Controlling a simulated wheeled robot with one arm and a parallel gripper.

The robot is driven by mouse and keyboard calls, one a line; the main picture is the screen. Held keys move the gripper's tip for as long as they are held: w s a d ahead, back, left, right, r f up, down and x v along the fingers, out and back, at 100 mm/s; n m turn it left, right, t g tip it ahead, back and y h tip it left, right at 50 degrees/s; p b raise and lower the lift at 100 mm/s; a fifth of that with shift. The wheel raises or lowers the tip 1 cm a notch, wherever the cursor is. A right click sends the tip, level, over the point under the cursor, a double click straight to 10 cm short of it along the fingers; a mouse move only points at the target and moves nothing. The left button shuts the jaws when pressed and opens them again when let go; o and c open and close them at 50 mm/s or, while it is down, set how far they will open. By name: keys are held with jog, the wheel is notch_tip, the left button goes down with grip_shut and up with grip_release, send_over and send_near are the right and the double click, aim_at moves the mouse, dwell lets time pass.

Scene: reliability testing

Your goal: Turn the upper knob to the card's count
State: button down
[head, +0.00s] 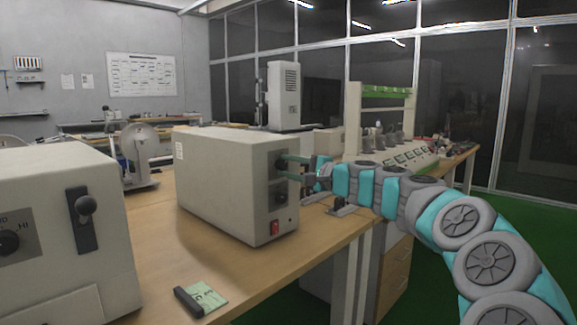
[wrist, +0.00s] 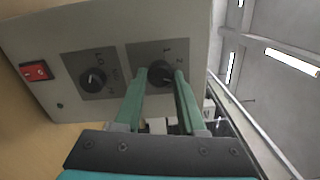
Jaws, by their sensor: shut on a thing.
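The upper knob (wrist: 160,76) is dark and round, on a grey plate on the front of a beige box (head: 215,180). My gripper (head: 283,163) reaches it from the right, and in the wrist view its two green fingers (wrist: 162,77) are shut on the knob, one on each side. Marks "1" and "2" show beside the knob; its pointer I cannot make out. The green card (head: 209,298) lies on the table front, beside a dark block. Its print is too small to read.
A lower knob (wrist: 93,80) and a red switch (wrist: 36,70) share the box's front. Another beige box (head: 60,235) with a dark lever (head: 84,215) stands at the left. The wooden table (head: 165,250) is bare between the boxes. A rack (head: 383,95) stands behind my arm.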

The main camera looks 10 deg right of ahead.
jog(key=shift+d+f, duration=0.1)
jog(key=c, duration=0.5)
grip_release()
jog(key=shift+s+d, duration=0.1)
jog(key=b+v, duration=0.1)
jog(key=v, duration=0.6)
jog(key=shift+s+d, duration=0.2)
jog(key=shift+s, duration=0.05)
